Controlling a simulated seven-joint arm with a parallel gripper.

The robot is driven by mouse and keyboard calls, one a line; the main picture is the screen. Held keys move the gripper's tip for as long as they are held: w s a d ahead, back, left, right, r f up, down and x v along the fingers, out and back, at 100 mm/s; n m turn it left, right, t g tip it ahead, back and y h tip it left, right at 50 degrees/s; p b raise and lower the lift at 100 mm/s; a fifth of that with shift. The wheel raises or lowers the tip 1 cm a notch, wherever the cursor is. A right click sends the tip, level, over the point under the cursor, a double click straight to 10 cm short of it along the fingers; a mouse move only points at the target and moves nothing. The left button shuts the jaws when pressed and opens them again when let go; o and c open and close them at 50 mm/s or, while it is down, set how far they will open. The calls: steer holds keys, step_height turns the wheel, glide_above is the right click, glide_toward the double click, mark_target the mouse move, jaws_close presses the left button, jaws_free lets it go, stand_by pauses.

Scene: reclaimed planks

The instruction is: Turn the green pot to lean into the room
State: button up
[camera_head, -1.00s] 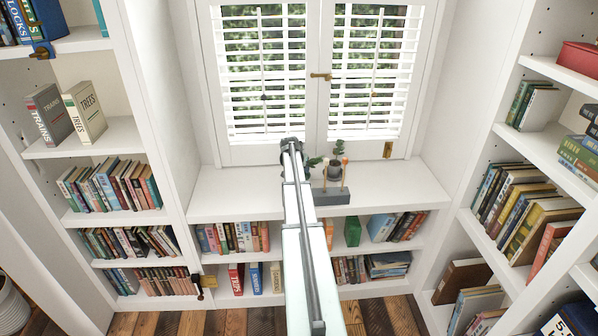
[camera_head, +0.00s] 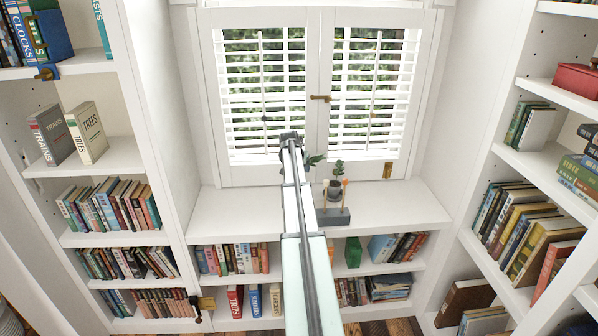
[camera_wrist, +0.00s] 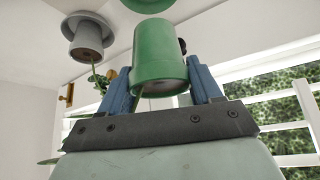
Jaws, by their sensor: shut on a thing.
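My gripper (camera_wrist: 162,78) is shut on the green pot (camera_wrist: 160,55), with one blue finger on each side of it. The wrist view is upside down, with the sill at the top. A green saucer (camera_wrist: 140,4) lies beyond the pot, and a gap separates them, so the pot is held above the sill. In the head view my gripper (camera_head: 291,140) is in front of the shutters. My arm hides the pot there, and only some green leaves (camera_head: 314,160) show to the right. The pot's lean cannot be told clearly.
A grey pot with a plant (camera_head: 333,191) stands on the white sill (camera_head: 240,210), right of my arm. A grey block with wooden-handled sticks (camera_head: 333,217) is in front of it. Shutters (camera_head: 265,95) close off the back. Bookshelves stand either side. The sill's left part is clear.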

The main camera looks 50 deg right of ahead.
steer(key=shift+r, duration=1.15)
steer(key=shift+w+a+f, duration=0.1)
steer(key=shift+f, duration=0.05)
steer(key=f, duration=0.2)
steer(key=a+f, duration=0.1)
steer(key=f, duration=0.3)
steer(key=shift+w+a, duration=0.2)
steer(key=shift+w, duration=0.15)
steer(key=f, duration=0.1)
steer(key=d+f, duration=0.1)
steer(key=f, duration=0.1)
steer(key=shift+s+f+m, duration=0.15)
steer(key=shift+f+m, duration=0.05)
steer(key=shift+m, duration=0.2)
steer(key=shift+s+d+r+m+g, duration=0.2)
steer(key=shift+d+m+g, duration=0.15)
steer(key=shift+m+g, duration=0.3)
steer(key=shift+s+m+g, duration=0.1)
steer(key=shift+m+g, duration=0.15)
steer(key=shift+m, duration=0.4)
steer(key=shift+f, duration=0.2)
steer(key=shift+f, duration=1.35)
